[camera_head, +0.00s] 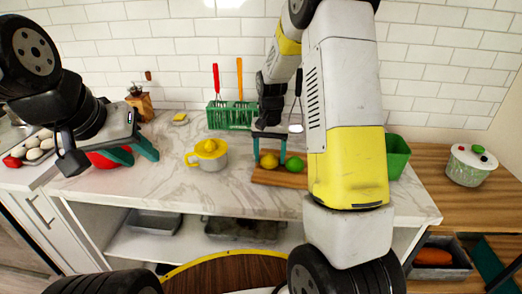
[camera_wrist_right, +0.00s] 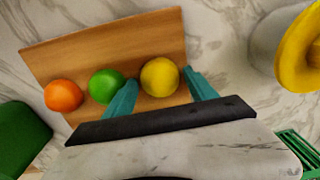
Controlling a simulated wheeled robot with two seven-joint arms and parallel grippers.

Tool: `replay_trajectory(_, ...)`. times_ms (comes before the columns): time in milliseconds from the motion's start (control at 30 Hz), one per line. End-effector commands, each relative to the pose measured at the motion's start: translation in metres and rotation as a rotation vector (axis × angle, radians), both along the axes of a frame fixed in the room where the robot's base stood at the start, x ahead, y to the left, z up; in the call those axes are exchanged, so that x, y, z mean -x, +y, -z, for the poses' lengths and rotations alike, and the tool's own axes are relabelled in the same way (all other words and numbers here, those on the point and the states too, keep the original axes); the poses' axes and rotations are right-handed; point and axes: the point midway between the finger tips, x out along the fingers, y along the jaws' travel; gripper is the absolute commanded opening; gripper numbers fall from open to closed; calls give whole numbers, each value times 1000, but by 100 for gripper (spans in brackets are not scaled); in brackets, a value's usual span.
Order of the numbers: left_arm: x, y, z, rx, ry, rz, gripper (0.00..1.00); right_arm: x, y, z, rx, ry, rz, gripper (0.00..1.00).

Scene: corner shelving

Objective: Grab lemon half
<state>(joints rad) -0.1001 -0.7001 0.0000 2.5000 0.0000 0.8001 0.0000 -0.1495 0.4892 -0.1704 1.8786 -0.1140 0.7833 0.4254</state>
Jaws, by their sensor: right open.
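The lemon half (camera_head: 268,160) is a round yellow fruit on a wooden cutting board (camera_head: 268,180). It also shows in the right wrist view as a yellow fruit (camera_wrist_right: 159,77). My right gripper (camera_head: 270,149) is open just above the board, its teal fingers on either side of the yellow fruit. In the wrist view, the right gripper (camera_wrist_right: 160,82) has a visible gap between the fruit and the right finger; whether the left finger touches is unclear. My left gripper (camera_head: 143,156) is open and empty, over the left part of the counter.
A green fruit (camera_wrist_right: 106,86) and an orange fruit (camera_wrist_right: 63,96) lie beside the yellow one. A white-and-yellow juicer (camera_head: 209,155) stands left of the board. A green basket (camera_head: 230,117) is behind, a green bin (camera_head: 397,158) to the right.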

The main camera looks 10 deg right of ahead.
Motion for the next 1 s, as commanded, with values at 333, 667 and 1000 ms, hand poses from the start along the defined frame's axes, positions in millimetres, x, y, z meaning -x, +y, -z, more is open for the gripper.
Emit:
replay_trajectory(333,0,0,0,0,0,0,36,0,0,2,-1,-1,-1,46)
replay_trajectory(667,0,0,0,0,0,0,36,0,0,2,-1,-1,-1,14)
replay_trajectory(1000,0,0,0,0,0,0,36,-1,0,-16,-1,-3,-1,14)
